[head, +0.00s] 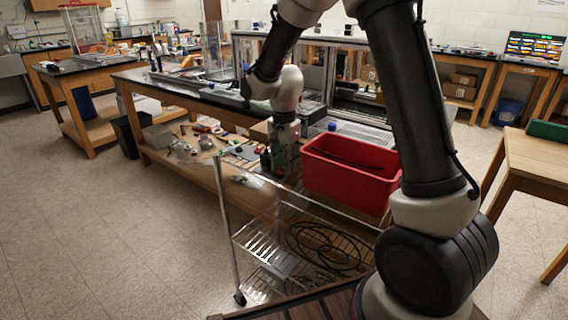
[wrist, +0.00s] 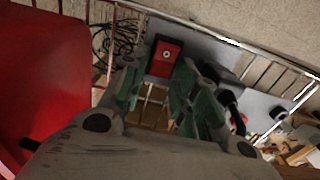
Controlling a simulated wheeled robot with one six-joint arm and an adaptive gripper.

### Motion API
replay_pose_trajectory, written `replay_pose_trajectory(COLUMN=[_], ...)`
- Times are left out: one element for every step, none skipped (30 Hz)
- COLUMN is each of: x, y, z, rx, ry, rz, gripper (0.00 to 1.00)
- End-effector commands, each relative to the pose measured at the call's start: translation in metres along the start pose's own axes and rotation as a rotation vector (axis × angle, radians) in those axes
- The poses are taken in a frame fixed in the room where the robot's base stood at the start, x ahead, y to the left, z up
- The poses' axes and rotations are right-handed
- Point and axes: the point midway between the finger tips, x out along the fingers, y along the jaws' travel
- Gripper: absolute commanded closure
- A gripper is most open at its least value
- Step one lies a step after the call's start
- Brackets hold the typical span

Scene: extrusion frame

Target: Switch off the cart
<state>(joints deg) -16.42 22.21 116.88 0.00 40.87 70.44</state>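The cart (head: 236,225) is a wire-shelf trolley with metal posts, in front of the long bench in the head view. In the wrist view, a small red switch box (wrist: 166,57) with a dark surround and a round button faces me. My gripper (wrist: 157,80) has green fingers spread apart, and the box shows just beyond the gap between them. Nothing is held. In the head view my gripper (head: 284,158) points down over the cart's top, left of the red bin, and hides what lies beneath it. I cannot tell whether it touches the box.
A red bin (head: 345,188) stands on the cart, close to my gripper; its wall (wrist: 45,70) fills the wrist view's left side. Coiled black cable (head: 325,247) lies on a lower shelf. The long bench (head: 190,95) is behind. The floor (head: 95,220) at left is clear.

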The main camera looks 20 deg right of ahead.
Motion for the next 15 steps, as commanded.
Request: replay_pose_trajectory(x=[0.0002, 0.0002, 0.0001, 0.0001, 0.0000, 0.0000, 0.0000, 0.0000, -0.0001, -0.0001, -0.0001, -0.0001, -0.0001, -0.0002, -0.0002], y=[0.0000, 0.0001, 0.0001, 0.0001, 0.0001, 0.0001, 0.0001, 0.0001, 0.0001, 0.0001, 0.0001, 0.0001, 0.0001, 0.0001, 0.0002], z=[0.0000, 0.0000, 0.0000, 0.0000, 0.0000, 0.0000, 0.0000, 0.0000, 0.0000, 0.0000, 0.0000, 0.0000, 0.0000, 0.0001, 0.0004], rx=[0.000, 0.000, 0.000, 0.000, 0.000, 0.000, 0.000, 0.000, 0.000, 0.000, 0.000, 0.000, 0.000, 0.000, -0.001], ry=[0.000, 0.000, 0.000, 0.000, 0.000, 0.000, 0.000, 0.000, 0.000, 0.000, 0.000, 0.000, 0.000, 0.001, 0.006], rz=[0.000, 0.000, 0.000, 0.000, 0.000, 0.000, 0.000, 0.000, 0.000, 0.000, 0.000, 0.000, 0.000, 0.000, 0.001], gripper=[0.70, 0.70, 0.70, 0.70, 0.70, 0.75, 0.81, 0.86, 0.93, 0.99, 1.00, 1.00, 1.00, 1.00, 1.00])
